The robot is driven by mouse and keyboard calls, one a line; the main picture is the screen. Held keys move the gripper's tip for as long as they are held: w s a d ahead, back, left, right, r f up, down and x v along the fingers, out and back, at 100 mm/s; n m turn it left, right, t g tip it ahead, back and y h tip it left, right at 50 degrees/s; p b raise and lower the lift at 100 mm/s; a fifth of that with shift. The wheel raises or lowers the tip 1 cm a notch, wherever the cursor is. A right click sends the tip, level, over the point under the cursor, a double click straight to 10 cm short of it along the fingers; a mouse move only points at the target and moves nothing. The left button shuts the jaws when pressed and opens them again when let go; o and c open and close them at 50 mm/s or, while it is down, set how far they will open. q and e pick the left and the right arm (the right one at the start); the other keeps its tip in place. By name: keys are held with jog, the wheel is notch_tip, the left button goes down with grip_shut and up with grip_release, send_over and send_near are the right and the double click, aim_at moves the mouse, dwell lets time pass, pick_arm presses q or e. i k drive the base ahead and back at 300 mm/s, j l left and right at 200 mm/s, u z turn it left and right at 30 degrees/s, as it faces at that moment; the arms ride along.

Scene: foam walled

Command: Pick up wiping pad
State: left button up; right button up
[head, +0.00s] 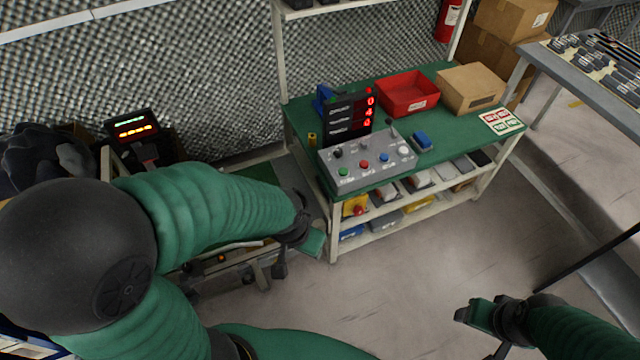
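A small blue block (422,141), which looks like the wiping pad, lies on the green top of the workbench (445,122), just right of the grey control box. My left gripper (296,257) is left of and below the bench's front left leg, well away from the blue block. Its fingers look apart, with nothing between them. My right gripper (482,330) is low at the bottom right, over the floor and apart from the bench. Its fingers also look spread and empty.
The grey control box (367,160) with buttons and a lever stands at the bench's front, before a red-digit display (350,115). A red bin (407,95) and cardboard box (470,88) stand behind. Bins fill the lower shelf. The floor (400,270) in front is clear.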

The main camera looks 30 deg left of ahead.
aim_at(419, 139)
jog(key=i+l+u, duration=0.25)
jog(key=i+l, duration=0.5)
jog(key=i, duration=0.3)
jog(key=i+l+u, duration=0.25)
jog(key=i+l, duration=0.65)
